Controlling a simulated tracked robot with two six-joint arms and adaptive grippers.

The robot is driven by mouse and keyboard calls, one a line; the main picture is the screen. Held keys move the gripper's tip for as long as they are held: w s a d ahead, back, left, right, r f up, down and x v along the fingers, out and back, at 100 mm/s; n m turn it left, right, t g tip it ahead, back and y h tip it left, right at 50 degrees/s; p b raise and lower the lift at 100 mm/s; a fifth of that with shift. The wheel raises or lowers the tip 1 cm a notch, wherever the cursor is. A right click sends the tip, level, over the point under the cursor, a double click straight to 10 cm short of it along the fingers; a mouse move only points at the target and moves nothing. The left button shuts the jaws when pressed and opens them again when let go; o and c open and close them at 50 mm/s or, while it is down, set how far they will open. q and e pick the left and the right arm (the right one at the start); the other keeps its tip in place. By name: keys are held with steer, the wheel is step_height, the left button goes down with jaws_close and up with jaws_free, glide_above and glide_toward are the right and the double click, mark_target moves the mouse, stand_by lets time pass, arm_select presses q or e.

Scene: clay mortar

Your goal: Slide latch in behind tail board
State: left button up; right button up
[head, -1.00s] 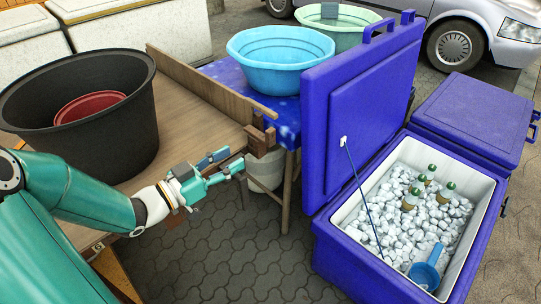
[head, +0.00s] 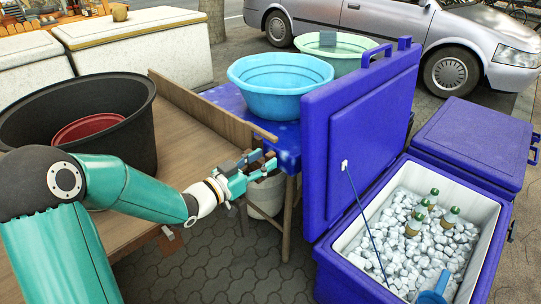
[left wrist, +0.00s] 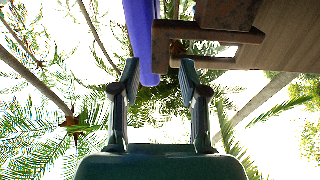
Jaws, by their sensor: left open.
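The tail board (head: 205,112) is a long wooden plank standing on edge along the far side of the wooden cart bed. My left gripper (head: 264,161) is open and empty beside the board's near right end and hides part of that corner in the head view. In the left wrist view, a rusty brown metal piece with a squared bar loop, seemingly the latch (left wrist: 212,63), is beyond the fingertips. The left gripper (left wrist: 159,72) shows its fingers apart there, the right fingertip overlapping the loop's lower bar. Contact cannot be told. My right gripper is not in view.
A black tub (head: 138,125) holding a red bowl (head: 88,129) stands on the cart. A blue basin (head: 281,85) sits on a blue-covered table behind. An open blue cooler (head: 345,262) of ice and bottles is to the right.

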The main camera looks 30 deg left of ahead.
mark_target(268, 157)
arm_select(q)
steer(key=shift+x, duration=1.65)
jaws_close()
